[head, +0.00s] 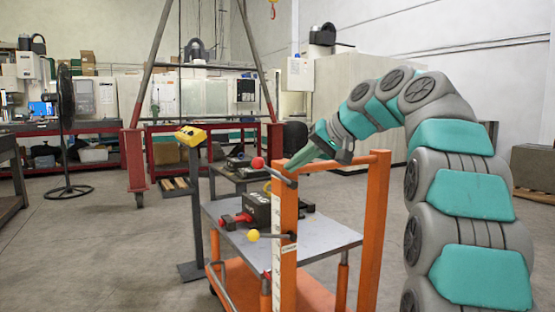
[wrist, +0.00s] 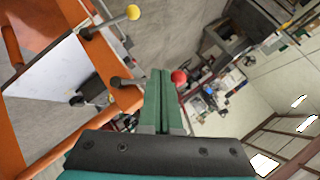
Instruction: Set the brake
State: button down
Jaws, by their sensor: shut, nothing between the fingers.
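An orange lift cart (head: 372,220) stands in front of me. Its near post carries two dark levers: an upper one with a red ball knob (head: 257,163) and a lower one with a yellow ball knob (head: 253,235). I cannot tell which lever is the brake. My gripper (head: 291,167) is shut and empty at the post's top, close to the upper lever. In the wrist view, the green fingers (wrist: 161,75) lie across the upper lever's line, with the red knob (wrist: 178,77) just right of their tips. The yellow knob (wrist: 133,12) is at the top. Contact is unclear.
A dark block with a red part (head: 257,208) sits on the cart's grey top (head: 325,238). A yellow-headed pedestal (head: 190,136) stands left of the cart. A fan (head: 66,125) and red benches are farther back.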

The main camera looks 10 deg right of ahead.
jog(key=w+d+r+n+t, duration=0.1)
jog(key=d+r+t, duration=0.1)
jog(key=d+r, duration=0.3)
notch_tip(320, 180, up, 2)
jog(key=shift+w+d+n+y, duration=0.2)
jog(key=shift+n+y, duration=0.2)
jog(key=shift+w+a, duration=0.25)
jog(key=shift+a, duration=0.05)
jog(key=b, duration=0.1)
send_over(274, 174)
jog(key=s+d, duration=0.1)
jog(key=s, duration=0.1)
jog(key=shift+f, duration=3.5)
jog(key=shift+a+f+b, duration=0.15)
jog(key=shift+f+b, duration=0.2)
jog(key=shift+b, duration=0.15)
jog(key=shift+a, duration=0.1)
